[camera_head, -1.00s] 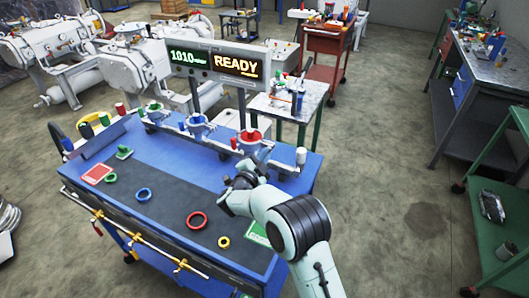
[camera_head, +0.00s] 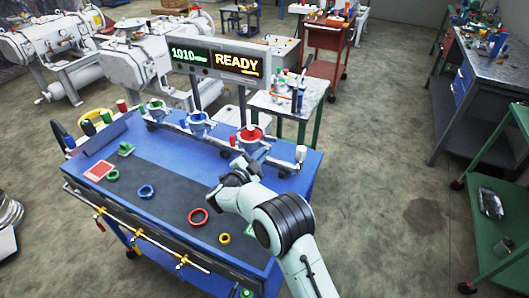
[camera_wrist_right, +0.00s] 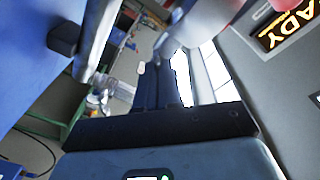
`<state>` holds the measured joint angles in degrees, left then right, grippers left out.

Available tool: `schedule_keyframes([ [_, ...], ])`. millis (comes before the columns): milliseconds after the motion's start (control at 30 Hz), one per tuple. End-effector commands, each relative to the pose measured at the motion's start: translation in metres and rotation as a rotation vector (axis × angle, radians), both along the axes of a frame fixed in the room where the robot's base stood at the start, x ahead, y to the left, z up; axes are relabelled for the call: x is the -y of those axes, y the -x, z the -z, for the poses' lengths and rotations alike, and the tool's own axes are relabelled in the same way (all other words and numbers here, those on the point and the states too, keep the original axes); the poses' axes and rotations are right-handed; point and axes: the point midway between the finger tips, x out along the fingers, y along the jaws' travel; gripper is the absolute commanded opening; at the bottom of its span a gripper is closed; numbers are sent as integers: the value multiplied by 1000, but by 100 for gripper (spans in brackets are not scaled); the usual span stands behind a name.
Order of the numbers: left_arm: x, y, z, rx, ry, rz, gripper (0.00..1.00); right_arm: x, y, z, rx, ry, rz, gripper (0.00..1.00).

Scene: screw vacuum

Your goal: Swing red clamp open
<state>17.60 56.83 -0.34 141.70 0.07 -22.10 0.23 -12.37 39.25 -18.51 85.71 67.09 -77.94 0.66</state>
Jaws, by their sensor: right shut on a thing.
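The fingers and clamp overlap, so the exact grip point and how far the clamp is open cannot be told. In the right wrist view a blurred red part (camera_wrist_right: 226,10) and grey metal close to the camera show at the top. My left gripper is out of view.
Blue (camera_head: 197,118) and green (camera_head: 156,104) clamps stand further left on the same pipe. A blue ring (camera_head: 146,191), a red ring (camera_head: 198,217) and a yellow ring (camera_head: 224,239) lie on the bench. A display panel (camera_head: 213,61) reads READY behind.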

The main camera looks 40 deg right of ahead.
Motion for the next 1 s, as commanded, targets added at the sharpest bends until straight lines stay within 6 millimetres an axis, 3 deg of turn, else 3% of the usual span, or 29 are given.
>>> schedule_keyframes([
  [100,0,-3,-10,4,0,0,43,-15,-3,-3,3,3,96,0],
  [300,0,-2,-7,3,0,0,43,-45,-9,-1,2,-1,110,0],
  [633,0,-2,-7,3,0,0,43,-50,-12,-3,5,-3,99,0],
  [700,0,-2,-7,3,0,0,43,-50,-12,-3,5,-3,99,29],
  [1000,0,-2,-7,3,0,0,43,-48,-9,-1,2,-2,109,32],
])
